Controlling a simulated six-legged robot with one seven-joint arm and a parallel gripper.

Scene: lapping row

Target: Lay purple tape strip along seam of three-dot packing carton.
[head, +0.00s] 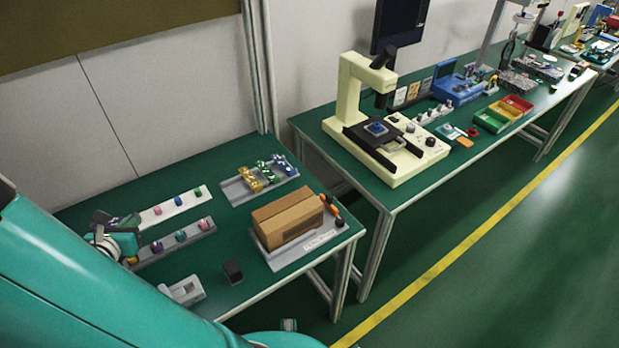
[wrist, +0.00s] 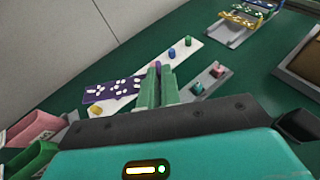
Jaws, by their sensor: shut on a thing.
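My gripper (wrist: 158,78) shows in the wrist view with its green fingers shut. A purple strip with white spots (wrist: 113,90) sticks out to the left of the fingers, and a bit of purple shows between the fingertips. I take it as the purple tape strip in their hold. In the head view my gripper (head: 126,222) is at the left end of the near bench, over the peg rails. The brown carton (head: 288,217) lies closed on a grey labelled plate to the right, well apart from my gripper. Its edge shows in the wrist view (wrist: 305,62). Its dots cannot be made out.
A grey tray (head: 232,192) behind the carton holds yellow, green and blue patterned strips. A white rail (head: 157,213) and a grey rail (head: 150,251) carry coloured pegs. A black block (head: 232,271) and a grey fixture (head: 183,291) stand near the front edge.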

